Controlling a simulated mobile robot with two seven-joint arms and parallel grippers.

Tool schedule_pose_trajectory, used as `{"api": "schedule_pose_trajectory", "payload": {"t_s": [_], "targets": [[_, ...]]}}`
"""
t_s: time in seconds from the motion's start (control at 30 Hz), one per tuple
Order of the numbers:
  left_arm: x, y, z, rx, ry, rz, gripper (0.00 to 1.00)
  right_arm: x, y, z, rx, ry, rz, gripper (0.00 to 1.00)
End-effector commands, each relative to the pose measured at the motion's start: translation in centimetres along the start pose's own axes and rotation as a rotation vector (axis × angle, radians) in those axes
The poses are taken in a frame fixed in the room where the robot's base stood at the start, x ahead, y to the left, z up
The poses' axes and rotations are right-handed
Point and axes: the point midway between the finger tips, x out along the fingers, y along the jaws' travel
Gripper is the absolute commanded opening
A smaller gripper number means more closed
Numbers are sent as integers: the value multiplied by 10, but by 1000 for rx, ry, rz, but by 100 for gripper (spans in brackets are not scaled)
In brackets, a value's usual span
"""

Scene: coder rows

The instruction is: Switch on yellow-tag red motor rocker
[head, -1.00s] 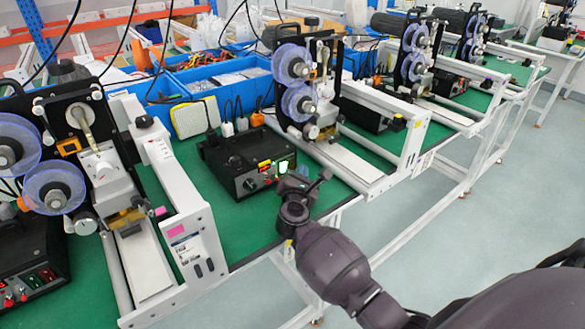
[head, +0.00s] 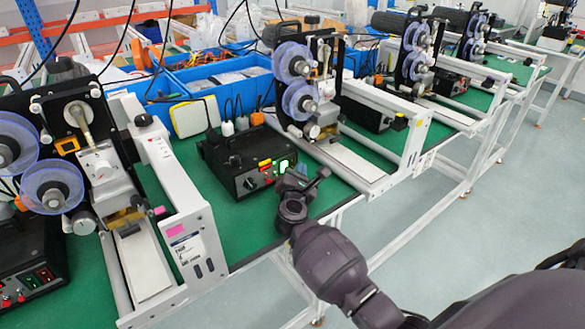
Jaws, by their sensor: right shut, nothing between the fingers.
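A black control box (head: 240,165) sits on the green bench top in the middle of the head view. Its front panel carries a small yellow-and-red patch (head: 265,164), a bright green-lit rocker (head: 285,166), a dark knob and a small red button (head: 268,181). I cannot make out a separate red rocker or read the labels. My right gripper (head: 297,177) is shut and empty, just in front of the right end of this panel. It hides the panel's right end, and I cannot tell whether it touches. My left gripper is not in view.
Reel machines stand left (head: 100,170) and right (head: 310,85) of the box. A second control box (head: 35,270) with red and green switches is at lower left. Blue bins (head: 210,80) are behind. Open floor lies beyond the bench's front edge.

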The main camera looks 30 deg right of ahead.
Motion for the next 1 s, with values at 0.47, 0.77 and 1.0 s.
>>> {"api": "schedule_pose_trajectory", "payload": {"t_s": [0.47,0.77,1.0], "targets": [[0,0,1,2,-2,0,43,1,1,0,1,-1,0,0],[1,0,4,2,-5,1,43,3,2,-2,1,-1,-1,0],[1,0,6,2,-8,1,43,5,3,-3,1,-1,-1,0]]}}
